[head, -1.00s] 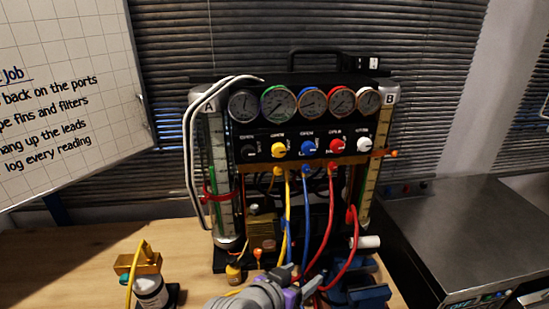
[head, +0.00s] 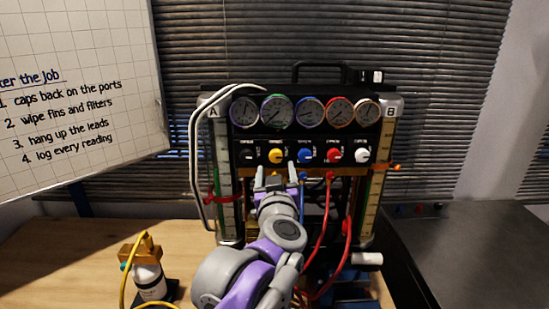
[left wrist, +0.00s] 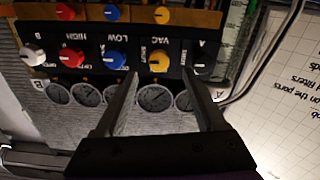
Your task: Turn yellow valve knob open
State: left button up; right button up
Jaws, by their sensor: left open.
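The yellow valve knob (head: 276,156) is on the black panel of the gauge rig, under the green-rimmed gauge. It also shows in the left wrist view (left wrist: 159,61), which sees the rig upside down. My left gripper (head: 276,174) is open and points up at the panel, with its tips just below the yellow knob in the head view. In the left wrist view its two fingers (left wrist: 162,76) appear on either side of the yellow knob, with nothing between them. I cannot tell the remaining distance to the panel. My right gripper is out of view.
The blue knob (head: 306,155), red knob (head: 334,155) and white knob (head: 362,155) sit right of the yellow one, a black knob (head: 248,156) left. Red hoses (head: 323,225) hang below. A bottle with a brass top (head: 149,278) stands on the wooden bench.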

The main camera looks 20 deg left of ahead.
aim_at(276, 158)
pick_arm(q)
jog(key=x, duration=0.7)
jog(key=shift+w+f+p, duration=0.1)
jog(key=shift+w+p, duration=0.1)
jog(key=shift+p, duration=0.15)
grip_shut()
